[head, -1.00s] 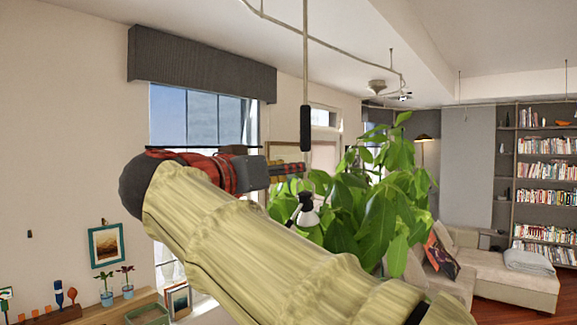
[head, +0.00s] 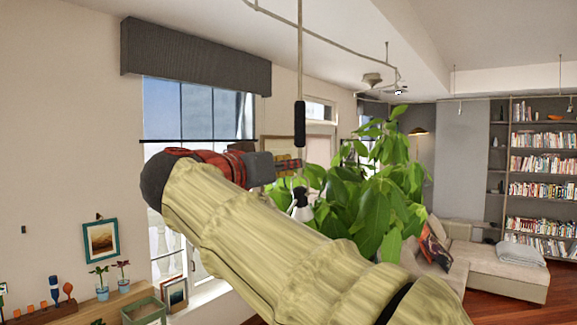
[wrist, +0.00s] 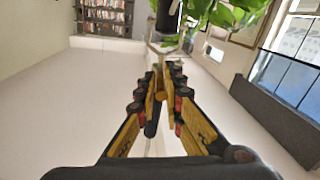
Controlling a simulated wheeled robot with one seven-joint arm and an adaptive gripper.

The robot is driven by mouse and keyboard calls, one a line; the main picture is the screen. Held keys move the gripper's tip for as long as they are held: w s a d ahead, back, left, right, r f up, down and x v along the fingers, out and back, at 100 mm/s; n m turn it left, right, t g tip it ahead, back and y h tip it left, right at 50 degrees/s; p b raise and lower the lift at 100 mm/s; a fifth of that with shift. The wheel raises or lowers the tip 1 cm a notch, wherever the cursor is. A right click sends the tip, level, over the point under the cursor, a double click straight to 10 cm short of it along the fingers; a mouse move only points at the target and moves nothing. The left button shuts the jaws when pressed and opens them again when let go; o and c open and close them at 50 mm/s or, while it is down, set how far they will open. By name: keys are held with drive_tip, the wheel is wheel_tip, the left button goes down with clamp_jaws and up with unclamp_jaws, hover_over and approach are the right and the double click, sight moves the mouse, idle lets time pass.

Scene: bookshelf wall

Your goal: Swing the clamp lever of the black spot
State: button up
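A black cylinder (head: 299,125) hangs on a thin rod from the ceiling rail. A pale lamp head (head: 302,207) with a dark top shows below it, against the plant. My gripper (head: 290,163) is at the rod, between the two. In the wrist view, my gripper (wrist: 166,70) has its two fingers apart with a narrow gap. Just beyond the tips are a grey forked bracket (wrist: 165,46) and a dark cylindrical body (wrist: 166,14). A black rod-like piece (wrist: 152,128) shows between the fingers. I cannot make out the clamp lever, or whether the fingers touch anything.
A large leafy plant (head: 372,195) stands close behind the lamp. A window with a grey valance (head: 195,58) is at the left. The sofa (head: 490,268) and bookshelf (head: 540,165) are far off at the right. The ceiling rail (head: 345,45) runs overhead.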

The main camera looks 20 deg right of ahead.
clamp_jaws()
drive_tip(key=shift+f+t+b, duration=0.15)
drive_tip(key=shift+t+b, duration=0.15)
drive_tip(key=shift+b, duration=0.1)
drive_tip(key=shift+d+f+n+y+b, duration=0.1)
drive_tip(key=shift+n+y+b, duration=0.2)
drive_tip(key=shift+b, duration=0.2)
drive_tip(key=shift+s+d+n+t+y+b, duration=0.15)
drive_tip(key=shift+s+n+t+y+b, duration=0.2)
drive_tip(key=shift+t+y+b, duration=0.4)
drive_tip(key=shift+w+r, duration=0.15)
drive_tip(key=shift+r, duration=0.05)
drive_tip(key=o, duration=0.6)
unclamp_jaws()
drive_tip(key=shift+f, duration=0.1)
